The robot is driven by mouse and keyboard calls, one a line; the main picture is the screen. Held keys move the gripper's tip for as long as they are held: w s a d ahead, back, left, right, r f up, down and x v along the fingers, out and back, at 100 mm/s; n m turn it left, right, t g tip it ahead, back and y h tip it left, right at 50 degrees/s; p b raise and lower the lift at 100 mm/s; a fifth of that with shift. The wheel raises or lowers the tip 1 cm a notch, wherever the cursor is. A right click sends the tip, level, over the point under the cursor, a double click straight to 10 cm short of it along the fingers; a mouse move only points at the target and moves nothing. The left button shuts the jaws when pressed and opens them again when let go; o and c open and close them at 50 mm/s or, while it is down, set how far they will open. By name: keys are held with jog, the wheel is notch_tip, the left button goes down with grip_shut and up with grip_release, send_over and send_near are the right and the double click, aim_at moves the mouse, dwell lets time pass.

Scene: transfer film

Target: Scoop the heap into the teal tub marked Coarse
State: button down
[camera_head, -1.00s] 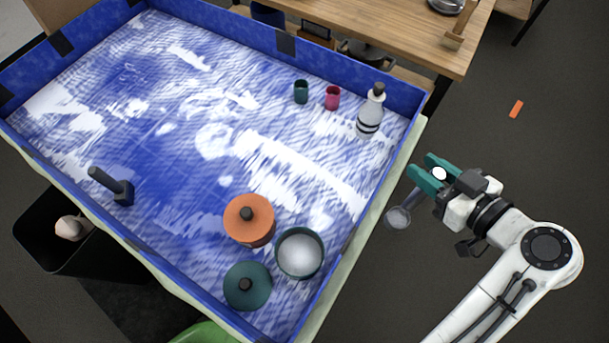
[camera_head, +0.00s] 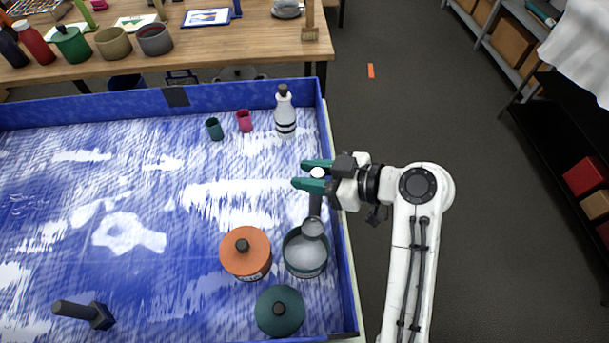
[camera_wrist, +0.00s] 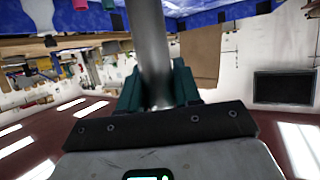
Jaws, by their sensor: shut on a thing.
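My gripper (camera_head: 306,174), with teal fingers, is shut on the handle of a grey scoop (camera_head: 313,228) above the right wall of the blue tray. The handle shows as a grey rod (camera_wrist: 152,45) between the fingers (camera_wrist: 158,88) in the wrist view. The scoop's bowl is over the far part of an open teal tub (camera_head: 305,268). The tub shows pale grey inside; the scoop covers part of it. I cannot read a Coarse mark. A pale patch (camera_head: 128,234) on the tray floor may be the heap; I cannot tell from the mottled pattern.
An orange lidded tub (camera_head: 246,254) stands left of the open tub, and a teal lidded thing (camera_head: 279,311) in front. A bottle (camera_head: 285,113), a teal cup (camera_head: 215,129) and a pink cup (camera_head: 244,121) stand farther back. A dark hammer-shaped tool (camera_head: 88,313) lies front left.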

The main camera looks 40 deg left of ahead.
jog(key=s+d+f+n+t+b, duration=0.1)
jog(key=s+f+n+t+b, duration=0.3)
jog(key=s+b, duration=0.3)
jog(key=s+f+n+t+y+b, duration=0.1)
jog(key=s+f+n+t+b, duration=0.2)
jog(key=s+f+n+b, duration=0.2)
jog(key=shift+s+d+f+n+t+b, duration=0.15)
jog(key=shift+s+d+n+t+b, duration=0.2)
jog(key=shift+s+b, duration=1.5)
dwell(2.6)
